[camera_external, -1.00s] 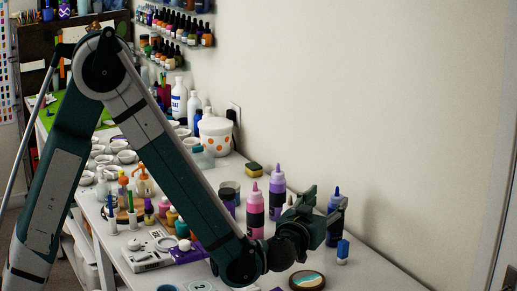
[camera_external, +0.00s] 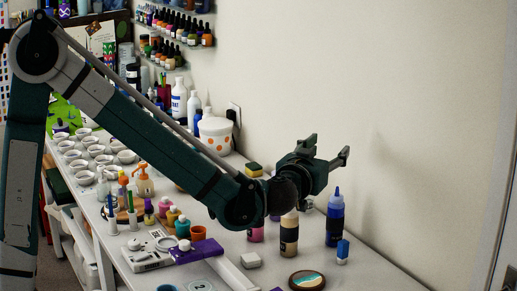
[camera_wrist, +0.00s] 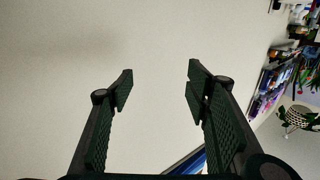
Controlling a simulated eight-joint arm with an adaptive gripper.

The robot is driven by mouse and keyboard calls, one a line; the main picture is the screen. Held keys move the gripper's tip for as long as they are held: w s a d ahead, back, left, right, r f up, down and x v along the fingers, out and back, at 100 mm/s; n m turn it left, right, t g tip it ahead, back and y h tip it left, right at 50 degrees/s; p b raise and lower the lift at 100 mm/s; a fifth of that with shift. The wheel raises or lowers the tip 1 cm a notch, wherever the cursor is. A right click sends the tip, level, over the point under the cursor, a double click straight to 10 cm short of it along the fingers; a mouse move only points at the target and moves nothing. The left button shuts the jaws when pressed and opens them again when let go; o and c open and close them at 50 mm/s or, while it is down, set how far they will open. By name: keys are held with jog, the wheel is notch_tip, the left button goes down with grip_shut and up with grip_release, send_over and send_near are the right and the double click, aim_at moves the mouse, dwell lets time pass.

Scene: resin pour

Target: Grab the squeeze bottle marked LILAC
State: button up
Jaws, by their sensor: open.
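My gripper (camera_external: 329,147) is raised above the right part of the bench, open and empty, with its fingers toward the wall. In the wrist view its two fingers (camera_wrist: 160,72) are spread with only bare wall between them. The lilac squeeze bottle does not show now; my wrist and gripper cover the place where a lilac bottle stood earlier. Below the wrist stand a pink bottle (camera_external: 256,234), mostly covered, and a tan bottle (camera_external: 289,238) with its top covered. A blue squeeze bottle (camera_external: 334,222) stands upright to their right. No LILAC label is readable.
A small blue-and-white bottle (camera_external: 343,252) and a round painted coaster (camera_external: 307,281) are near the front right. The wall (camera_external: 420,120) bounds the bench behind.

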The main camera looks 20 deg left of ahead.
jog(key=w+a+f+m+g+y+p, duration=0.1)
jog(key=w+a+f+m+g+p, duration=0.1)
jog(key=w+a+g+p, duration=0.1)
jog(key=w+a+f+m+g+y+p, duration=0.1)
jog(key=w+a+g+p, duration=0.3)
jog(key=w+a, duration=0.4)
jog(key=w+a+f+m+g+y+p, duration=0.1)
jog(key=w+a+f+m+g+p, duration=0.2)
jog(key=w+a+g+p, duration=0.1)
jog(key=shift+w+a+f+g, duration=0.25)
jog(key=shift+w+a, duration=0.2)
jog(key=shift+a, duration=0.2)
jog(key=shift+w+a+f+g, duration=0.1)
jog(key=shift+w+a+g, duration=0.15)
jog(key=shift+w+a, duration=0.3)
jog(key=r+m+g+h+p, duration=0.1)
jog(key=m+g+p, duration=0.1)
notch_tip(320, 180, up, 6)
jog(key=f+m+g+h+p, duration=0.1)
jog(key=m+g+h+p, duration=0.1)
jog(key=m+h+p, duration=0.1)
send_over(273, 172)
jog(key=f, duration=1.7)
jog(key=shift+w+d+f, duration=0.15)
jog(key=shift+d+f, duration=0.15)
jog(key=shift+d, duration=0.05)
jog(key=shift+f, duration=0.1)
jog(key=shift+x, duration=1.2)
jog(key=shift+d+f, duration=0.1)
jog(key=shift+d, duration=0.05)
